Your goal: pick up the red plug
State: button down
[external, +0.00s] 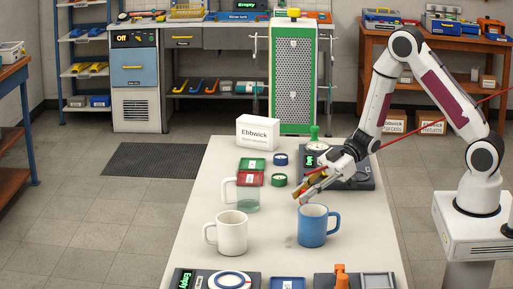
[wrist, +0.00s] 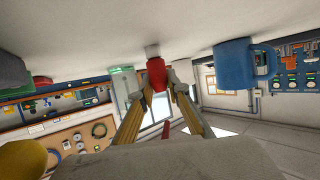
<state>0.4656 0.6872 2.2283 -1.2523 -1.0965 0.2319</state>
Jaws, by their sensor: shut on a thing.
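The red plug (wrist: 157,74) shows in the wrist view, which is upside down with the table at the top. My gripper (wrist: 160,92) is shut on it, one finger on each side. The plug's pale end points toward the table; I cannot tell whether it touches. In the external view my gripper (external: 308,190) is low over the table, tilted down, just behind the blue mug (external: 312,229). The plug is too small there to make out clearly.
A white Ebbwick box (external: 257,133), green and red trays (external: 250,179) and a dark device (external: 350,172) are farther back. Orange and blue items line the front edge.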

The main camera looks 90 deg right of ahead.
jog(key=shift+r, duration=0.1)
jog(key=shift+r, duration=4.9)
